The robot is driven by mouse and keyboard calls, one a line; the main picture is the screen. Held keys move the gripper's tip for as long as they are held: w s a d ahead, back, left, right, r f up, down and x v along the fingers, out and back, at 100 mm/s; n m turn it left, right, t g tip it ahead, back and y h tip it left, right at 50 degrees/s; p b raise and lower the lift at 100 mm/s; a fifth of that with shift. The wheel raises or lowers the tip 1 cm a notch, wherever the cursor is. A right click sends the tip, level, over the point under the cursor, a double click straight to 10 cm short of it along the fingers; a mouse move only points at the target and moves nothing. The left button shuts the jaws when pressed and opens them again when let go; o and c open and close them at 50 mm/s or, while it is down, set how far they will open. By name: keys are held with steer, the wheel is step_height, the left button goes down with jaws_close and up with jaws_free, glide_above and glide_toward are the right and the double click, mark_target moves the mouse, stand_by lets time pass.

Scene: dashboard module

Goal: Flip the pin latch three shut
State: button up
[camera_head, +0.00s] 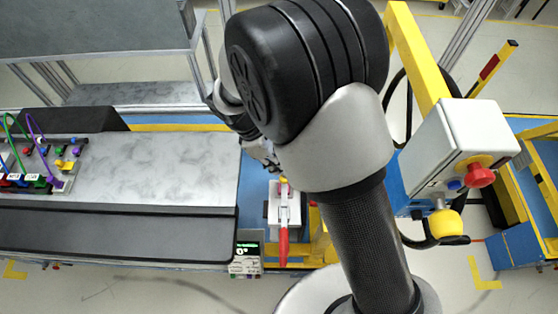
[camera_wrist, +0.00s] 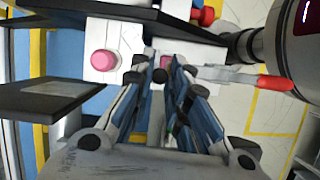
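A toggle latch with a long red handle (camera_head: 284,245) sits on a white block (camera_head: 272,205) right of the grey panel. Its handle points to the bottom of the head view. In the wrist view a metal lever with a red grip (camera_wrist: 274,83) extends right from beyond my fingertips. No label shows whether this is pin latch three. My gripper (camera_wrist: 164,62) is partly open, with a narrow gap between its blue-padded fingers. The lever's inner end lies close behind the fingertips; contact cannot be told. In the head view my arm mostly hides the gripper (camera_head: 264,156).
A grey panel (camera_head: 170,165) with coloured plugs and cables (camera_head: 40,155) fills the left. A white control box with a red button (camera_head: 480,175) stands right of my arm. A small display module (camera_head: 245,256) is left of the red handle. A pink button (camera_wrist: 103,60) shows near the fingers.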

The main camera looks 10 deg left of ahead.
jaws_close()
steer(key=shift+a, duration=0.1)
steer(key=shift+w+a+m+g+y+p, duration=0.1)
steer(key=shift+w+a+m+g+p, duration=0.35)
steer(key=shift+m, duration=0.7)
steer(key=shift+w+a+m+g+y+p, duration=0.15)
steer(key=shift+w+m+g, duration=0.35)
steer(key=shift+m, duration=0.6)
steer(key=shift+w+a+m+g+y+p, duration=0.1)
steer(key=shift+w+a+m+g+p, duration=0.35)
steer(key=shift+m, duration=0.7)
steer(key=shift+w+d, duration=0.15)
steer(key=o, duration=0.5)
jaws_free()
steer(key=shift+o, duration=0.2)
